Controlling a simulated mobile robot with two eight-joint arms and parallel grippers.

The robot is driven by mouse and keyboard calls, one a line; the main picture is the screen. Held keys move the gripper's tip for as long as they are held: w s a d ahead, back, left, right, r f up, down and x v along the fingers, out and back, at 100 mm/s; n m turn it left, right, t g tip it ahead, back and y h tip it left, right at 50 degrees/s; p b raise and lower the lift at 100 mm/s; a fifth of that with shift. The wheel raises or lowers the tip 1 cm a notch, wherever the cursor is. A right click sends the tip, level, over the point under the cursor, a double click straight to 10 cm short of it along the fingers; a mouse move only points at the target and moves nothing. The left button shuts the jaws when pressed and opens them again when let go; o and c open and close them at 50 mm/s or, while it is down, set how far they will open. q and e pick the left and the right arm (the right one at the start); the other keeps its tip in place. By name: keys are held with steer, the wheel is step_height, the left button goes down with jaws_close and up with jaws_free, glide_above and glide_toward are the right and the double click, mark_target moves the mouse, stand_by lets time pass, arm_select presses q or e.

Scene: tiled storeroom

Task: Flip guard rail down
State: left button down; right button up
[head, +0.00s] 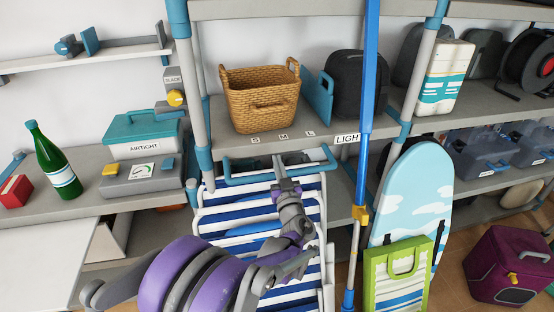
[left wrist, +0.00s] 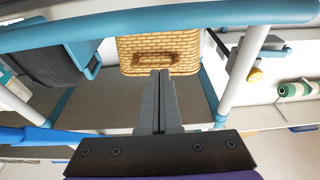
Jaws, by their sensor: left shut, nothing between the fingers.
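The guard rail (head: 250,179) is a teal U-shaped bar along the front of the middle shelf, below the basket. It also crosses the top of the left wrist view (left wrist: 160,22) as a blue-teal bar. My left gripper (head: 279,161) overlaps the rail's middle in the head view, its fingers pointing up. In the left wrist view its fingertips (left wrist: 160,72) are shut together, with a visible gap from the bar and the wicker basket behind them. Whether the gripper touches the rail elsewhere cannot be told. My right gripper is not in view.
The wicker basket (head: 262,102) stands on the shelf (head: 227,139), beside a dark backpack (head: 357,84). A blue pole (head: 367,110) stands to the right. Folded striped chairs (head: 220,221) are below the rail.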

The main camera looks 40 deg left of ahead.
arm_select(q)
step_height(320, 180, down, 6)
steer(key=t+y+b, duration=0.1)
steer(key=b, duration=0.3)
steer(key=shift+s+d+y, duration=0.3)
steer(key=shift+s+d, duration=0.05)
steer(key=shift+d, duration=0.1)
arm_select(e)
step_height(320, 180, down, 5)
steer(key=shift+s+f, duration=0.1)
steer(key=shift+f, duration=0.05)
